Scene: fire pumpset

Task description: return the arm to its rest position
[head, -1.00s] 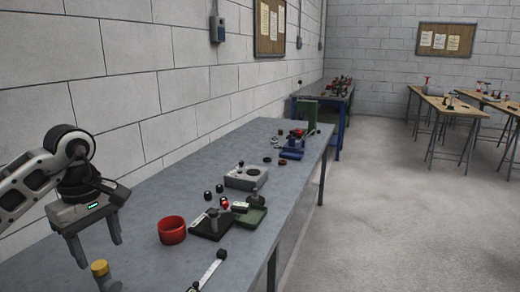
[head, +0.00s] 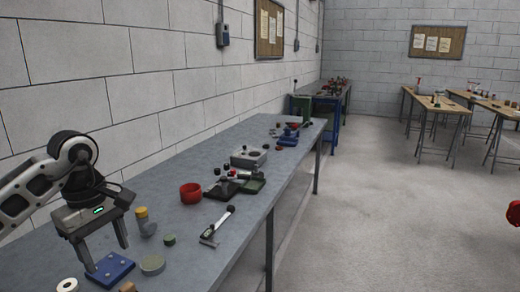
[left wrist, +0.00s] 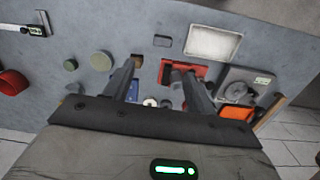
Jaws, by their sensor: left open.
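My left gripper (head: 106,254) hangs at the left of the head view with its fingers pointing down over the near end of the grey workbench (head: 160,180). Its jaws are apart with nothing between them. In the picture a blue plate (head: 110,272) lies just below and behind the fingertips; I cannot tell the height between them. In the left wrist view the two fingers (left wrist: 158,68) are spread over the bench top, and a red block (left wrist: 195,70) shows partly behind the right one. My right gripper is in neither view.
A yellow-capped bottle (head: 143,222), a green disc (head: 169,239), a grey-green disc (head: 152,265), a caliper-like tool (head: 218,225) and a red cup (head: 191,193) stand nearby. A block wall (head: 70,95) runs behind the bench.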

